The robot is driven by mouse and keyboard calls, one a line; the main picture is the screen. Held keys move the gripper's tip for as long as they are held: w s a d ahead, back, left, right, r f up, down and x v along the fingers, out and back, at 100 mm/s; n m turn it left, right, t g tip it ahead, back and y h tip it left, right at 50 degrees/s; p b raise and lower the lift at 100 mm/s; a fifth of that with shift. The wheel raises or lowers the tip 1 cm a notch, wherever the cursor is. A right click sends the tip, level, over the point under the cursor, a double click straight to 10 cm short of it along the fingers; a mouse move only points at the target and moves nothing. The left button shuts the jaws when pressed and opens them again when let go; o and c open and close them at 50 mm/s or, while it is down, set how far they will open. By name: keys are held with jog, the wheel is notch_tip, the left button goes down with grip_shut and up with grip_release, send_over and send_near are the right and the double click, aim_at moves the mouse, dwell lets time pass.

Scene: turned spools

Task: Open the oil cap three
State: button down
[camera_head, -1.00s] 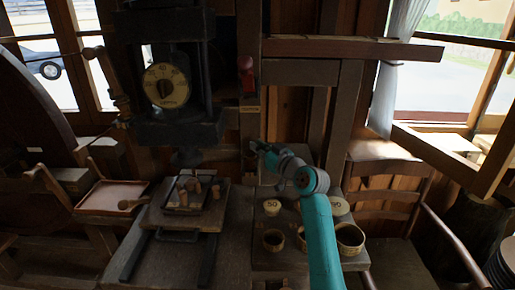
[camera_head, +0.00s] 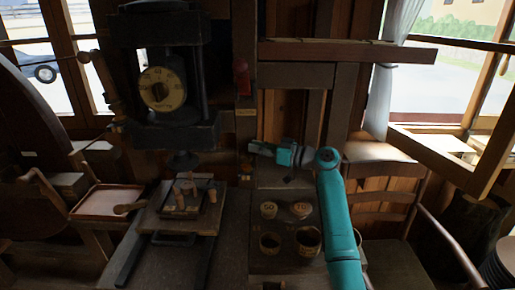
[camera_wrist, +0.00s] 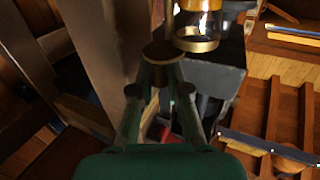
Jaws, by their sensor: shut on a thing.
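My gripper (camera_head: 256,147) is at the end of the teal arm, in front of the wooden post in the head view. In the wrist view my gripper (camera_wrist: 159,74) has its fingers closed together on a small round brown cap (camera_wrist: 163,52), seen as a flat disc at the fingertips. Just beyond the cap is an amber glass vessel with a brass ring (camera_wrist: 197,44). I cannot tell whether the cap touches it. No number shows on the held cap. Two round numbered lids, the left one (camera_head: 268,209) and the right one (camera_head: 300,209), lie on the bench.
Two round cups, one left (camera_head: 270,243) and one right (camera_head: 308,241), stand in front of the lids. A dark press with a dial (camera_head: 162,88) stands to the left, above a board with small spools (camera_head: 190,198).

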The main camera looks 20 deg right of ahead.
jog(key=shift+f, duration=0.1)
jog(key=c, duration=1.1)
grip_release()
jog(key=v, duration=1.2)
